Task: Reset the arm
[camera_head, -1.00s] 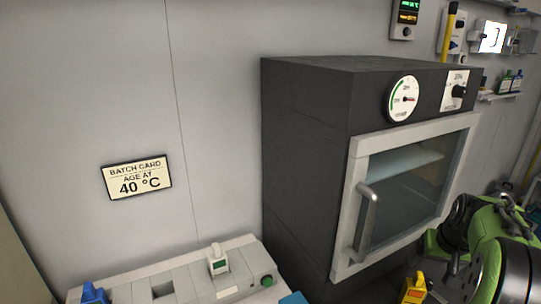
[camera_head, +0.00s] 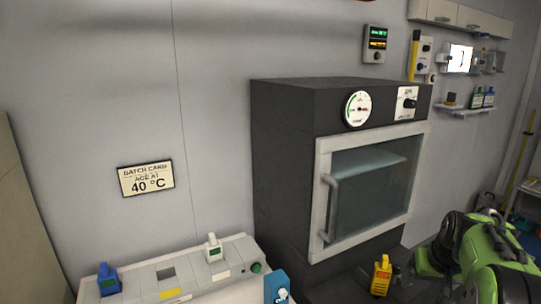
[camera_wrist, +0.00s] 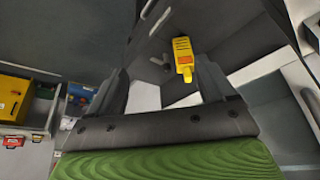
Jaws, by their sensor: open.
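My green and black arm (camera_head: 478,262) shows at the lower right of the head view, in front of the oven's right side. In the wrist view my gripper (camera_wrist: 165,85) has its two dark fingers spread apart, with nothing held between them. A yellow device (camera_wrist: 183,58) shows beyond the fingers in the wrist view. A yellow object (camera_head: 381,276) also stands below the oven in the head view.
A dark oven (camera_head: 280,150) with a shut glass door (camera_head: 370,185) stands by the wall. A bench unit (camera_head: 190,275) with blue and white plugs is at the lower left. A batch card (camera_head: 146,178) reads 40 °C. A shelf (camera_head: 466,110) holds bottles.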

